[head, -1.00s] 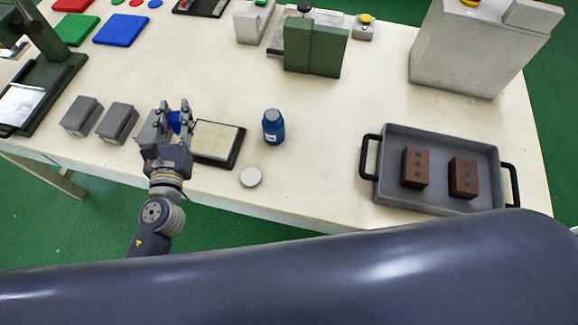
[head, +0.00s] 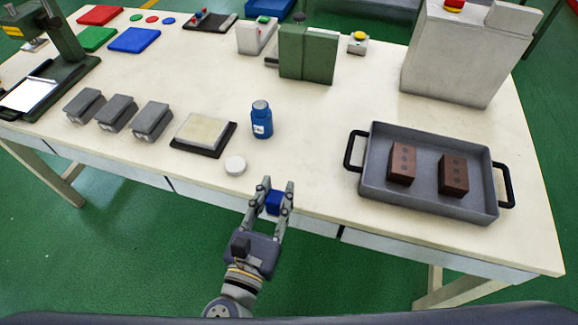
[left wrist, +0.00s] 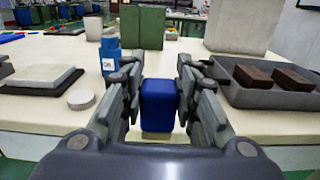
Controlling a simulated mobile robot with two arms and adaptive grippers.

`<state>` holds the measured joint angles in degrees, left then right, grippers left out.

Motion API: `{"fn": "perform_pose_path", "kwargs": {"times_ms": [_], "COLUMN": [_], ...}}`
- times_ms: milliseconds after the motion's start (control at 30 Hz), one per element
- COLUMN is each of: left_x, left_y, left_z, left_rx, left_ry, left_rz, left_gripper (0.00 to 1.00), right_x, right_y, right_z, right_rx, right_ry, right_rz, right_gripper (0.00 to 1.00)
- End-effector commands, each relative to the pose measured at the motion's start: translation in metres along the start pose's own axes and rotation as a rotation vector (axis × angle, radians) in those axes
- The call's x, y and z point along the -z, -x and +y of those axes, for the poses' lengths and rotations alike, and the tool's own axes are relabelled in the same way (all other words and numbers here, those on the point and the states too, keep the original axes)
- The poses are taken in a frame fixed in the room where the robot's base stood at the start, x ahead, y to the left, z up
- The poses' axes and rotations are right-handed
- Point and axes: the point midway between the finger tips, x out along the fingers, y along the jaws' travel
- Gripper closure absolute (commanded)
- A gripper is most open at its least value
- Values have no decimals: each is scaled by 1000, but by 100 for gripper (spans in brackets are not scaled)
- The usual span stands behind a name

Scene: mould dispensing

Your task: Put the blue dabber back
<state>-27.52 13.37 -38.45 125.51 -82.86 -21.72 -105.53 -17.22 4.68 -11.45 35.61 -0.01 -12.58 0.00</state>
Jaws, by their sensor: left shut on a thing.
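My left gripper (head: 273,195) is shut on the blue dabber (head: 273,203), a small blue block, and holds it at the table's front edge, in front of the white lid. In the left wrist view the dabber (left wrist: 158,105) sits between the two fingers. A blue bottle (head: 261,120) stands upright on the table behind it, and the bottle also shows in the left wrist view (left wrist: 110,60). A round white lid (head: 235,165) lies in front of the bottle. A pale pad on a black base (head: 203,133) lies left of the bottle. My right gripper is not in view.
A grey tray (head: 433,200) with two brown blocks stands at the right. Several grey blocks (head: 117,113) line the left front. Red, green and blue plates (head: 134,40) lie at the back left. A green block (head: 306,55) stands at the back. The table between bottle and tray is clear.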

Motion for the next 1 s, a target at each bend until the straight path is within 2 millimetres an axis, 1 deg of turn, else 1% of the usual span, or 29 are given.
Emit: {"fn": "perform_pose_path", "kwargs": {"times_ms": [33, 200, 400, 500, 600, 767, 1000], "left_x": [-6, -1, 6, 9, 12, 18, 48], "left_y": [-13, -57, -108, -127, -139, -144, -144], "left_z": [3, 11, 20, 24, 26, 27, 27], "left_rx": [-3, -3, -3, -2, -2, -1, -2], "left_ry": [-3, -4, -2, -1, 0, 0, 0], "left_rz": [-6, -5, -3, -3, -2, 0, 0], "left_gripper": [95, 95, 95, 95, 95, 95, 95], "right_x": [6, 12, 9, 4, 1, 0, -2], "right_y": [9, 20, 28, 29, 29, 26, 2], "right_z": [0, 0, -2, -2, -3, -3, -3], "right_rx": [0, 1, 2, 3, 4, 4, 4], "right_ry": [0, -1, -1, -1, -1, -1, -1], "right_rz": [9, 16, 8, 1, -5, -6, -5], "right_gripper": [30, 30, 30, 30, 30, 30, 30]}}
